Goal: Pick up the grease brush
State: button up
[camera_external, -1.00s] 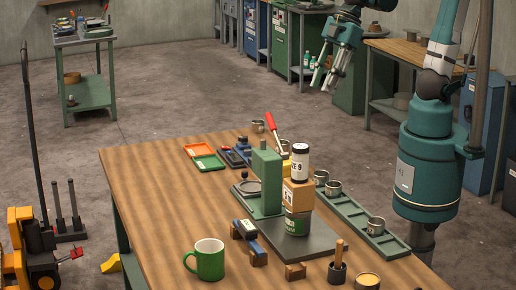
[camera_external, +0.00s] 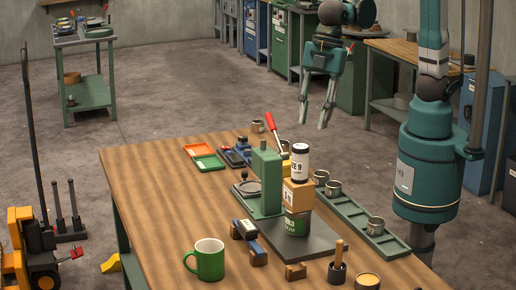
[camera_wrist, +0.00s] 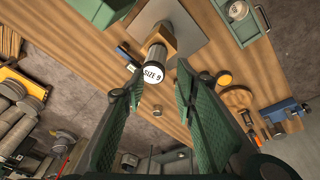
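A wooden handle (camera_external: 339,251), which looks like the grease brush, stands upright in a small dark pot (camera_external: 337,272) near the table's front right. Its bristles are hidden in the pot. My gripper (camera_external: 314,120) hangs in the air beyond the table's far side, well above and away from the brush, with its fingers pointing down. Its two fingers are apart with nothing held between them. The wrist view also shows my gripper (camera_wrist: 160,76) open, with the stacked can behind the gap. I cannot clearly make out the brush in the wrist view.
A labelled can (camera_external: 300,163) tops a wooden block (camera_external: 298,195) on a green tin beside a green press (camera_external: 266,180). A mug (camera_external: 207,259) and an open yellow-topped tin (camera_external: 367,280) stand in front.

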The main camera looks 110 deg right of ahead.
jog(key=w+a+f+n+g, duration=0.1)
jog(key=w+a+f+n, duration=0.1)
jog(key=a+f, duration=0.35)
jog(key=w+a+f+n+g, duration=0.1)
jog(key=w+a+f, duration=0.15)
jog(key=a, duration=0.55)
jog(key=n+h, duration=0.1)
jog(key=n, duration=0.2)
send_near(340, 241)
jog(key=shift+g, duration=0.4)
jog(key=f, duration=0.5)
jog(key=shift+w+a, duration=0.15)
jog(key=shift+w, duration=0.15)
jog(key=shift+f, duration=0.1)
jog(key=shift+f, duration=1.25)
jog(key=shift+f, duration=2.6)
grip_shut()
